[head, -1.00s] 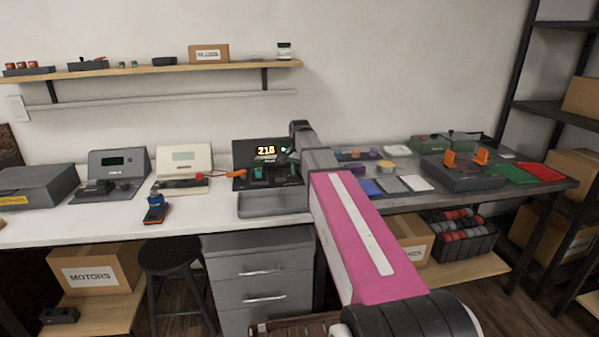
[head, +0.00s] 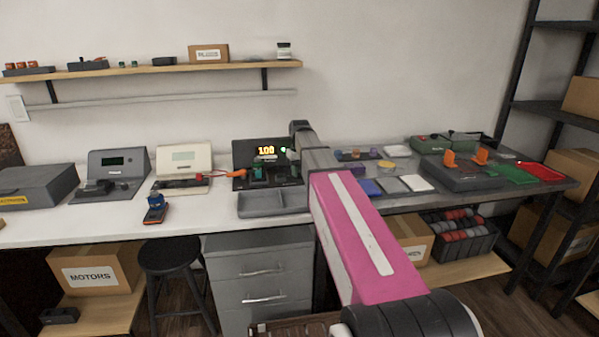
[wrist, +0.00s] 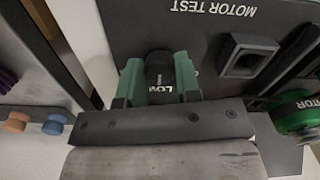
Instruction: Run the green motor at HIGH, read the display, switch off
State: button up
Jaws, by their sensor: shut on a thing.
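The motor test unit (head: 240,160) stands mid-bench, its dark panel upside down in the wrist view (wrist: 140,22). The word LOW shows between the fingers; HIGH is not visible, so I cannot tell the exact setting. The green motor (wrist: 298,108) sits beside the gripper in the wrist view, partly cut off by the frame edge; it also shows in the head view (head: 258,173).
An empty square holder (wrist: 248,57) lies between knob and motor. A grey tray (head: 262,212) lies in front of the unit. Several parts and a dark fixture (head: 463,178) fill the right bench.

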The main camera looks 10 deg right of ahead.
aim_at(299, 172)
jog(key=n, duration=1.2)
jog(key=shift+n, duration=0.3)
dwell(0.4)
jog(key=o, duration=0.9)
notch_tip(299, 172, up, 11)
jog(key=shift+f, duration=0.1)
